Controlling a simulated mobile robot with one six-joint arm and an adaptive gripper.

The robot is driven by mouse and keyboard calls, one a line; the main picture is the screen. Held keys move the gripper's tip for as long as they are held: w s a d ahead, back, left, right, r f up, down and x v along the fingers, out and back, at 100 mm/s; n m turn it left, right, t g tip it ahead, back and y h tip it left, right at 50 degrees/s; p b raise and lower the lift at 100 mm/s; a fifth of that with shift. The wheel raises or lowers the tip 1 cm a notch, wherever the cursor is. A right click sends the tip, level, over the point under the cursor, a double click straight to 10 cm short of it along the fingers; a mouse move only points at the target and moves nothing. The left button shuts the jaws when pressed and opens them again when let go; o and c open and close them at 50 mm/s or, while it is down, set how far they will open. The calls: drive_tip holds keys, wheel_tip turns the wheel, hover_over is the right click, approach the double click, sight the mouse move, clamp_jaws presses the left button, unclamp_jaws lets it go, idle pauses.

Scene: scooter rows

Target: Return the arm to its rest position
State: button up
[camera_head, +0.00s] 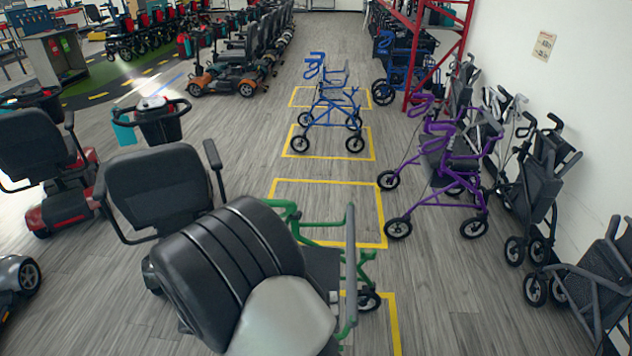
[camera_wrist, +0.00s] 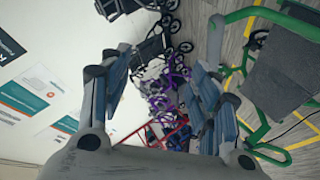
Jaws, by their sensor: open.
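My gripper (camera_wrist: 158,72) shows in the wrist view with its two blue-padded fingers spread apart. Nothing is between the fingers. I cannot make out the fingers in the head view. In the wrist view a green-framed rollator (camera_wrist: 237,82) with a dark seat is close on the right side, apart from the right finger as far as I can tell. The same green rollator (camera_head: 352,300) stands at the lower middle of the head view, partly hidden behind a large dark shape in the foreground.
A purple rollator (camera_head: 446,168) stands right of the yellow floor boxes, a blue rollator (camera_head: 330,118) farther back. Dark rollators (camera_head: 538,185) line the white wall (camera_head: 585,120). Scooters (camera_head: 60,190) fill the left. A red rack (camera_head: 437,60) stands behind. The middle aisle (camera_head: 285,165) has bare floor.

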drive_tip(key=s+d+r+g+y, duration=0.45)
drive_tip(key=s+d+r, duration=0.25)
drive_tip(key=d+r, duration=0.5)
drive_tip(key=s+d+r+n+t+y, duration=0.2)
drive_tip(key=s+r+t+y, duration=0.2)
drive_tip(key=s+r+y, duration=0.3)
drive_tip(key=s+r, duration=0.1)
drive_tip(key=s, duration=0.3)
drive_tip(key=shift+s+n+t, duration=0.35)
drive_tip(key=shift+n, duration=0.05)
drive_tip(key=shift+d, duration=0.1)
drive_tip(key=shift+c, duration=0.2)
